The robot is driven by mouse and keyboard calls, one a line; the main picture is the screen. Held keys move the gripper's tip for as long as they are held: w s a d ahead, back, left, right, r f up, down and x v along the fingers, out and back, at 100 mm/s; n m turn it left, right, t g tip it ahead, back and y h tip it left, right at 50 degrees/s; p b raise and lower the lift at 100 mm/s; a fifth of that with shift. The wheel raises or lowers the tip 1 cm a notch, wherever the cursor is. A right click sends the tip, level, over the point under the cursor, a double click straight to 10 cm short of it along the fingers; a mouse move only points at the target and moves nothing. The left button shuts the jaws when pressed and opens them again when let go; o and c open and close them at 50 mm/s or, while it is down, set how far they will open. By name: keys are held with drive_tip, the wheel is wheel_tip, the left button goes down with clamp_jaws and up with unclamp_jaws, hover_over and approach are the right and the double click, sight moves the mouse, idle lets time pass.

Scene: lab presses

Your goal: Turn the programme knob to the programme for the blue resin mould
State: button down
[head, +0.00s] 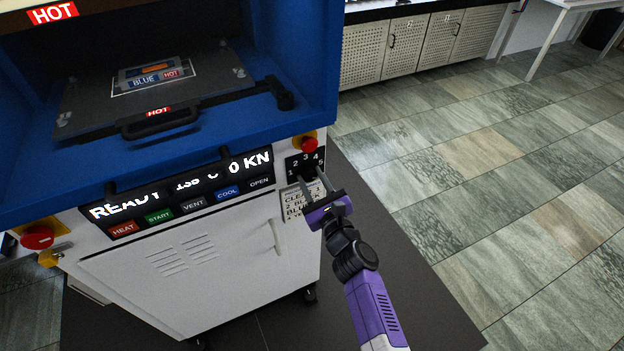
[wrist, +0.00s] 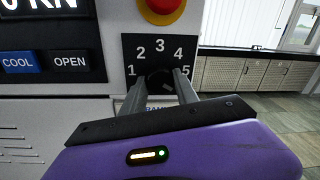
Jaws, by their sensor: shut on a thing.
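The programme knob (wrist: 160,80) is a dark round knob on a black dial plate (wrist: 184,46) numbered 1 to 5. My gripper (wrist: 158,82) is shut on the knob, one finger on each side; it also shows in the head view (head: 312,184). The knob's pointer direction is hard to make out. A programme card (head: 298,204) below the dial is partly hidden by my gripper; parts of lines such as "2 BLACK" and "BLUE" show. The mould labelled BLUE (head: 146,81) lies on the press plate (head: 85,105), beside a HOT label.
The display (head: 180,185) reads READY, with a temperature partly hidden and 0 KN. Below it are HEAT, START, VENT, COOL and OPEN buttons (head: 194,205). A red emergency button (head: 305,143) sits just above the dial. Floor to the right is clear.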

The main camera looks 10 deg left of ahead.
drive_tip(key=shift+f+n+b, duration=0.1)
drive_tip(key=shift+n+b, duration=0.2)
drive_tip(key=shift+b, duration=0.1)
drive_tip(key=n+b, duration=0.2)
drive_tip(key=shift+f+n+b, duration=0.15)
drive_tip(key=shift+n+b, duration=1.9)
drive_tip(key=shift+n, duration=0.55)
drive_tip(key=shift+y, duration=0.3)
drive_tip(key=c, duration=0.9)
unclamp_jaws()
drive_tip(key=shift+r, duration=0.2)
drive_tip(key=shift+d, duration=0.1)
drive_tip(key=shift+p+v, duration=0.45)
drive_tip(key=shift+v, duration=3.45)
